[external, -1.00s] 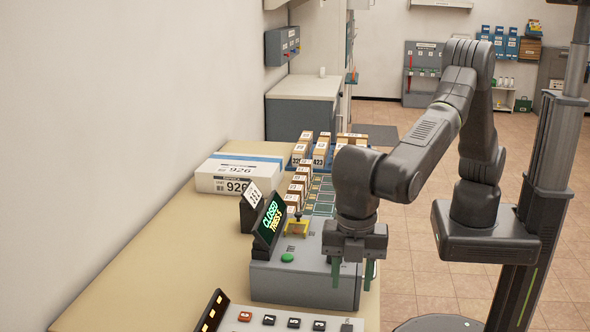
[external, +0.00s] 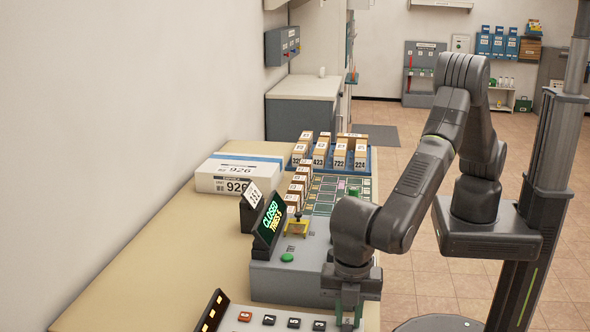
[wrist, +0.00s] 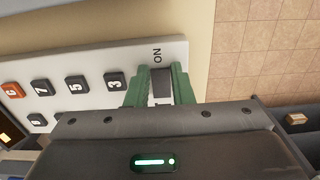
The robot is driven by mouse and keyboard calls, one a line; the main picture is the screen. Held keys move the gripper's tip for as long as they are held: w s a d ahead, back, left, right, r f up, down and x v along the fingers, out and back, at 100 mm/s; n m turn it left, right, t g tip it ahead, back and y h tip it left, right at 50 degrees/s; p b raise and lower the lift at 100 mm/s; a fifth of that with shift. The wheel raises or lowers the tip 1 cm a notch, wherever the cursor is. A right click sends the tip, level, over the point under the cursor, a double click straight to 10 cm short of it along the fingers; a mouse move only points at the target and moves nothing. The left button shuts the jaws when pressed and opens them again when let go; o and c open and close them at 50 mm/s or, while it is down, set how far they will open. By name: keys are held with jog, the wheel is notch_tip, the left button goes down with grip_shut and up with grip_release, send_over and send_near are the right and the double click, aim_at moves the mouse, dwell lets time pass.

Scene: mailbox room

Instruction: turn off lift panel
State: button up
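The lift panel (wrist: 100,58) is a pale box with an orange button and several dark numbered buttons. In the external view the panel (external: 262,322) lies at the bottom edge, partly out of frame. In the wrist view its grey switch (wrist: 161,84) stands beside the word ON, at the panel's right end. My gripper (wrist: 160,88) has green fingers, one on each side of the switch. They look closed against its sides, with no clear gap. In the external view my gripper (external: 349,315) is low over the panel's right end and hides the switch.
A grey console (external: 300,280) with a green button and a sign reading CLOSED stands just behind the panel. Small boxes (external: 341,157) and a white parcel (external: 238,174) sit farther back on the table. Tiled floor (external: 410,290) is open on the right.

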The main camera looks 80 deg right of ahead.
grip_shut()
jog(key=shift+a+r+h+p, duration=0.2)
jog(key=shift+h+p, duration=0.4)
jog(key=shift+p, duration=0.15)
jog(key=shift+a+h+p, duration=0.25)
jog(key=shift+h+p, duration=0.3)
jog(key=shift+h, duration=0.35)
jog(key=o, duration=0.6)
grip_release()
jog(key=shift+c, duration=0.2)
jog(key=shift+r, duration=0.1)
jog(key=b+v, duration=0.2)
jog(key=v, duration=1.1)
jog(key=shift+r, duration=0.3)
